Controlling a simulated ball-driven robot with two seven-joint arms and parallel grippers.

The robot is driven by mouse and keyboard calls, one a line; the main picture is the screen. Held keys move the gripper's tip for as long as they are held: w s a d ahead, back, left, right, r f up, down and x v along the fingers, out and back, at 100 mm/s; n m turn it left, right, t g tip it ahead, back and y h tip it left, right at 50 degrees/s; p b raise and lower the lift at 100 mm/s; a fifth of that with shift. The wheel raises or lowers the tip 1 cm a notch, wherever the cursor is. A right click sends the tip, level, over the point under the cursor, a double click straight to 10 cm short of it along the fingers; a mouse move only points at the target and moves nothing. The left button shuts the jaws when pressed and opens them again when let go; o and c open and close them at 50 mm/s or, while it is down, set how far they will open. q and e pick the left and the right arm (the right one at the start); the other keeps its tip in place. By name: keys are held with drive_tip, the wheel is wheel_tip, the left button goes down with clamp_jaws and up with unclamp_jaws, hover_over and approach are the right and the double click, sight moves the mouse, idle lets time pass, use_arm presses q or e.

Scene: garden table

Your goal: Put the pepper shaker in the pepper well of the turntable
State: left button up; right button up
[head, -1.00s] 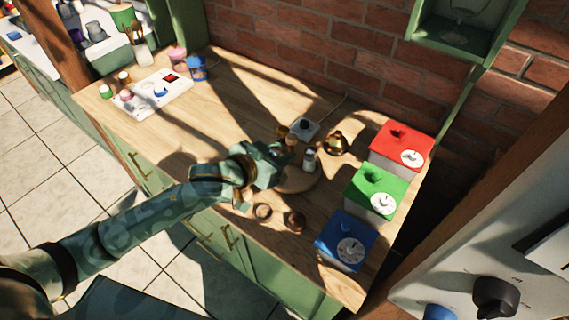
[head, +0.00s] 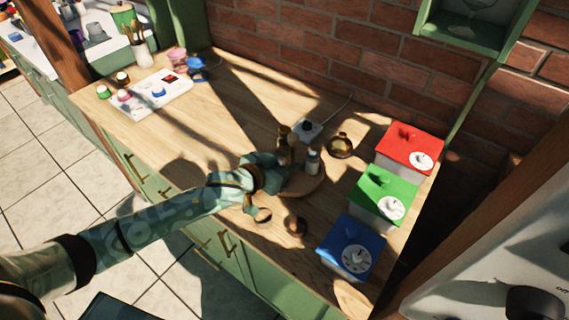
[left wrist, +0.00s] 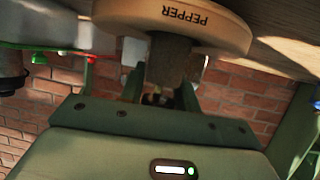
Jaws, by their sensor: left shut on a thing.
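The turntable (head: 308,185) is a round wooden disc near the counter's front edge. Its rim shows in the left wrist view (left wrist: 215,30), upside down, with the word PEPPER. My left gripper (head: 278,163) is at its left side, shut on the brown pepper shaker (head: 284,154). In the left wrist view the shaker (left wrist: 172,62) is between the fingers (left wrist: 160,90), its base end against or just over the disc by the PEPPER label. The well is hidden, so I cannot tell whether the base is inside it. A white shaker (head: 312,162) stands on the turntable to the right. My right gripper is not in view.
Red (head: 408,146), green (head: 382,190) and blue (head: 350,245) boxes stand along the right side. A round amber bottle (head: 340,146) and a small device (head: 307,131) are behind the turntable. Two brown rings (head: 263,215) (head: 295,226) lie in front. The counter's left middle is clear.

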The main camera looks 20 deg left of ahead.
use_arm(q)
drive_tip(key=o, duration=1)
drive_tip(key=shift+s+r, duration=0.15)
drive_tip(key=p+v, duration=0.3)
drive_tip(key=v, duration=0.8)
drive_tip(key=shift+s+a, duration=0.25)
drive_tip(key=shift+s, duration=0.05)
